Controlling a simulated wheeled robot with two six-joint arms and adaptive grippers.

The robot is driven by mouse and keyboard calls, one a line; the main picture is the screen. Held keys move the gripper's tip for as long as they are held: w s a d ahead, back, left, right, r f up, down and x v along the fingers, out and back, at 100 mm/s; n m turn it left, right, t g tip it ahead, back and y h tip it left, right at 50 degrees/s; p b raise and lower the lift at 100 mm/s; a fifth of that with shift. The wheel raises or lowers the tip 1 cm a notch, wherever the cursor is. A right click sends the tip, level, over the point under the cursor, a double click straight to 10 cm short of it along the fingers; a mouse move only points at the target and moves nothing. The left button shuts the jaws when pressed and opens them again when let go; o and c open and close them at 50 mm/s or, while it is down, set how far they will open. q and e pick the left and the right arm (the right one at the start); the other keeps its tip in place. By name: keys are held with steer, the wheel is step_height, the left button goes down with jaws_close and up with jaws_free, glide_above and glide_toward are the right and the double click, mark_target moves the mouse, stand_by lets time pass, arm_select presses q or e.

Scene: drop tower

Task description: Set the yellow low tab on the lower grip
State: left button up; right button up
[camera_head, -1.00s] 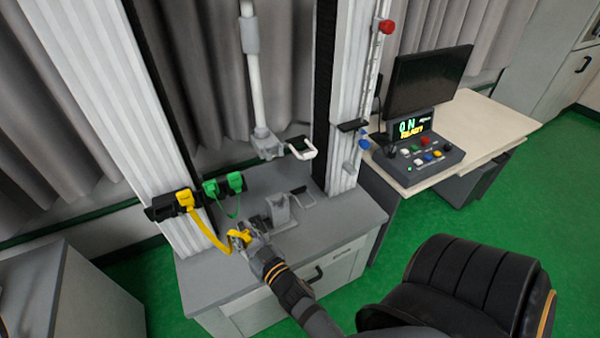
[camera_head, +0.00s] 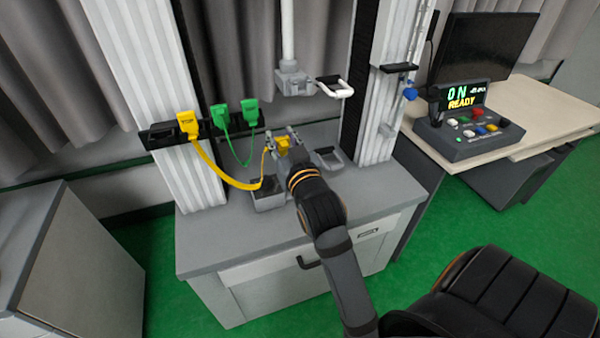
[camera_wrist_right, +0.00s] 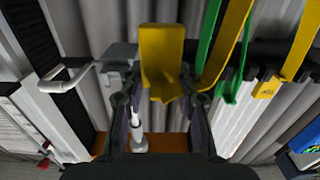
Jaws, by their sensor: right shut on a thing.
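The yellow low tab (camera_head: 284,144) is in my right gripper (camera_head: 282,138), held over the bench at the foot of the tower. In the right wrist view the tab (camera_wrist_right: 162,58) stands out beyond the two fingers, which close on its near end. A yellow strap (camera_head: 222,178) sags from it to the yellow TOP tab (camera_head: 187,122) in the black holder. I cannot tell whether the tab touches the grip. My left gripper is not in view.
The upper grip (camera_head: 293,82) with a white U-shaped lever (camera_head: 335,88) hangs above my gripper. Two green tabs (camera_head: 235,113) sit in the black holder (camera_head: 160,135). A grey open box (camera_head: 270,203) stands at front left. The control box (camera_head: 468,130) reads ON, READY.

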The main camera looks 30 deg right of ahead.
steer(key=shift+w+d+f, duration=0.2)
steer(key=shift+w+d, duration=0.05)
steer(key=shift+w, duration=0.05)
steer(key=w+d+f, duration=0.2)
steer(key=d+f, duration=0.1)
steer(key=w+d+f+b, duration=0.1)
steer(key=w+d+f, duration=0.1)
steer(key=w+d, duration=0.1)
steer(key=w+d+f, duration=0.2)
steer(key=d+f, duration=0.1)
steer(key=shift+w+d+f, duration=0.3)
steer(key=shift+w+d, duration=0.05)
steer(key=shift+w, duration=0.05)
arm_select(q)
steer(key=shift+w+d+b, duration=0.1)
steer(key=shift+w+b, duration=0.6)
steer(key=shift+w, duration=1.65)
arm_select(e)
steer(key=shift+w+d+f, duration=0.15)
steer(key=shift+f, duration=0.85)
steer(key=shift+w+d+f, duration=0.1)
steer(key=shift+d+f, duration=0.05)
steer(key=shift+f, duration=0.85)
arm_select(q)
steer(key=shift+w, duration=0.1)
arm_select(e)
steer(key=shift+f, duration=0.1)
steer(key=o, duration=1)
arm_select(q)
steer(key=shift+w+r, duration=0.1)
